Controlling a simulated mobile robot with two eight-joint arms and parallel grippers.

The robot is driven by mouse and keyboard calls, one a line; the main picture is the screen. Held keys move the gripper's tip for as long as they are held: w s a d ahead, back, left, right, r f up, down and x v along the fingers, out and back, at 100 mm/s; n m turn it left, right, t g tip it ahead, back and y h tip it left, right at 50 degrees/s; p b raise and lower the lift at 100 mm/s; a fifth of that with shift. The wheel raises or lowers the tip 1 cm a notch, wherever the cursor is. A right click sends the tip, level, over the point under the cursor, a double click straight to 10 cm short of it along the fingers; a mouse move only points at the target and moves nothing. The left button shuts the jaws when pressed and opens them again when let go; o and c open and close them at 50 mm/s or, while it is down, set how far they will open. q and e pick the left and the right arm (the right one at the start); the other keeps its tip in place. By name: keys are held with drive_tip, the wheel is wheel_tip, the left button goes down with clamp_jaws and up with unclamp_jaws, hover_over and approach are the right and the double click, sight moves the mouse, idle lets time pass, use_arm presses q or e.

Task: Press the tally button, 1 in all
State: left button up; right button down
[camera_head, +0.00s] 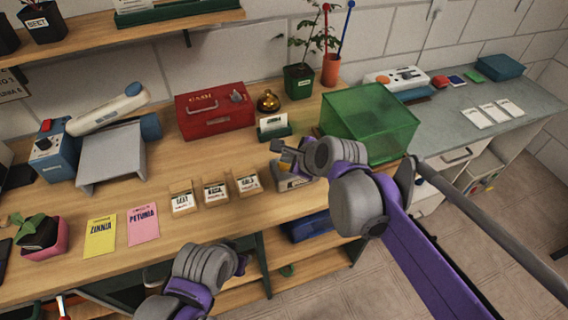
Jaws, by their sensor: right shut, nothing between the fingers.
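A small grey box (294,184), which looks like the tally counter, stands at the front edge of the wooden bench. My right gripper (277,154) is shut and empty, above the back of this box. The gripper and wrist cover the box's top, so its button is hidden and I cannot tell whether the fingers touch it. My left gripper (241,264) is low at the bench's front edge, mostly hidden behind its own wrist, and its fingers cannot be made out.
Several small labelled packets (214,193) stand left of the grey box. Behind are a red cash box (215,112), a brass bell (268,101) and a card holder (274,127). A green translucent bin (370,125) stands right. Yellow (100,237) and pink (143,224) cards lie left.

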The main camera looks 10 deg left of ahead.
sight(288, 167)
drive_tip(key=shift+f+b, duration=0.3)
drive_tip(key=shift+f, duration=0.4)
idle(0.6)
drive_tip(key=shift+r, duration=0.1)
drive_tip(key=shift+r+p, duration=0.8)
drive_tip(key=shift+r, duration=0.05)
drive_tip(key=shift+r, duration=0.15)
wheel_tip(288, 167, up, 5)
drive_tip(key=p, duration=0.3)
drive_tip(key=shift+p, duration=0.3)
drive_tip(key=shift+f, duration=0.2)
idle(0.5)
